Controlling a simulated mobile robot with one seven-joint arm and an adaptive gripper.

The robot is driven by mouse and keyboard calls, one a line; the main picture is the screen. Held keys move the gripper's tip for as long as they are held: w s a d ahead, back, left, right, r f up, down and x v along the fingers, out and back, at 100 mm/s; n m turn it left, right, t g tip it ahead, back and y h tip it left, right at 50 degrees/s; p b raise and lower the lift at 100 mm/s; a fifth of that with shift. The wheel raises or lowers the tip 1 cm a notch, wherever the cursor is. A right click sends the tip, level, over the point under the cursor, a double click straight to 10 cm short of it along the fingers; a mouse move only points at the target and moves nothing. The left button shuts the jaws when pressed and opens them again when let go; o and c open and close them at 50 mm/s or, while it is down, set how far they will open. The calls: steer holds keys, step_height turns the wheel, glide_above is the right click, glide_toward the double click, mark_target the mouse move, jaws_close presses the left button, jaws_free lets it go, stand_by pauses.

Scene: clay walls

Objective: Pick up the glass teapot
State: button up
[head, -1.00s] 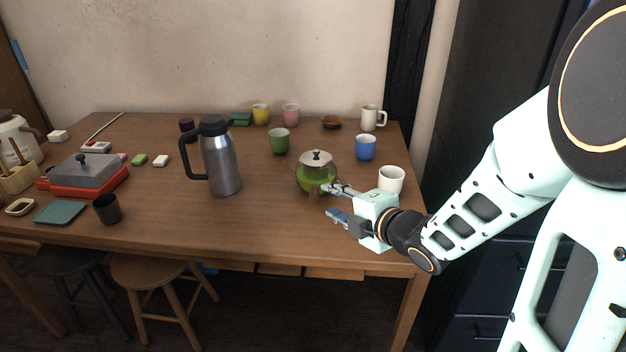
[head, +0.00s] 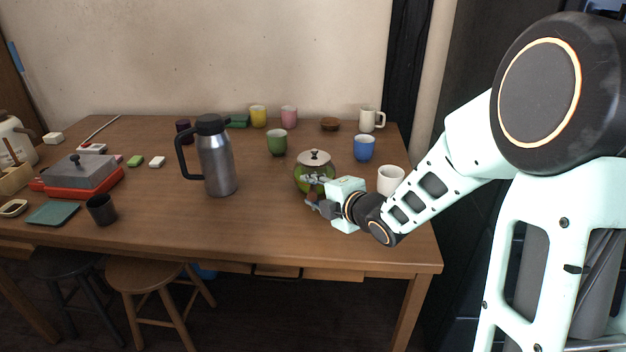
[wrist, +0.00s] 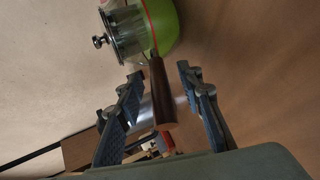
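The glass teapot (head: 314,168) stands upright on the wooden table, right of the steel jug, with green contents and a pale lid with a dark knob. In the wrist view the teapot (wrist: 165,25) shows at the top, and its brown handle (wrist: 161,92) points down between my fingers. My gripper (head: 311,190) is at the near side of the teapot. In the wrist view my gripper (wrist: 160,85) is open, with one finger on each side of the handle and gaps visible. In the head view the gripper hides the handle and the teapot's lower part.
A white cup (head: 391,180) stands close to the right of my gripper. The steel jug (head: 216,160) stands to the left. A blue cup (head: 364,148) and a green cup (head: 276,143) stand behind. The table front (head: 260,230) is clear.

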jaws_close()
steer(key=shift+r, duration=0.15)
